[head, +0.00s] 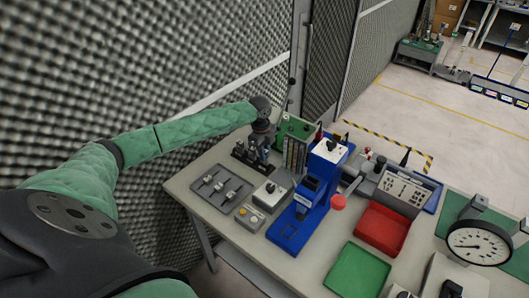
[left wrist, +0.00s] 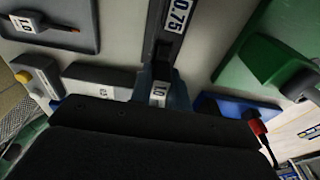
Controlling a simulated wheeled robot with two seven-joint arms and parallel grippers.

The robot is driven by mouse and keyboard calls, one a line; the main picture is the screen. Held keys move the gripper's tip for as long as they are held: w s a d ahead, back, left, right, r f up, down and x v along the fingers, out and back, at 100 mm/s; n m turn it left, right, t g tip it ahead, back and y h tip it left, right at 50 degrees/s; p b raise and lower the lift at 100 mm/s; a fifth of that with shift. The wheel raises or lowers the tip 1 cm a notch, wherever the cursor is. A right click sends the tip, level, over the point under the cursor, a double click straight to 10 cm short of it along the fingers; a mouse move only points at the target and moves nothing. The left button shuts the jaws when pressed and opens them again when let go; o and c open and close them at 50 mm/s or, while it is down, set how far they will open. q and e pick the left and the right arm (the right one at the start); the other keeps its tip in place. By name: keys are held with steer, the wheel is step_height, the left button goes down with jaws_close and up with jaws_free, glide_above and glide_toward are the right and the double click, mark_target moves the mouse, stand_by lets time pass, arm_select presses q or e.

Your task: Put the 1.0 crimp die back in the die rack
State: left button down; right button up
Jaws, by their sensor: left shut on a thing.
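My left gripper (head: 261,143) is at the black die rack (head: 240,154) at the back left of the bench. In the left wrist view it is shut on the 1.0 crimp die (left wrist: 159,94), whose white "1.0" label shows between the fingers. The rack also shows in the left wrist view (left wrist: 163,47), with a "0.75" label just beyond the held die. The die appears in line with the rack; whether it touches or sits in a slot cannot be told. My right gripper is not in view.
A grey tray (head: 206,196) with several small labelled pieces lies left of the rack. A button box (head: 250,218), a blue press (head: 311,200) and a green unit (head: 297,127) stand close by. Red (head: 382,229) and green (head: 358,271) trays lie to the right. A foam wall borders the bench.

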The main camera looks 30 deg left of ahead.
arm_select(q)
steer(key=shift+f+b, duration=0.35)
steer(key=shift+f, duration=0.85)
steer(key=c, duration=1.4)
jaws_free()
steer(key=shift+o, duration=0.7)
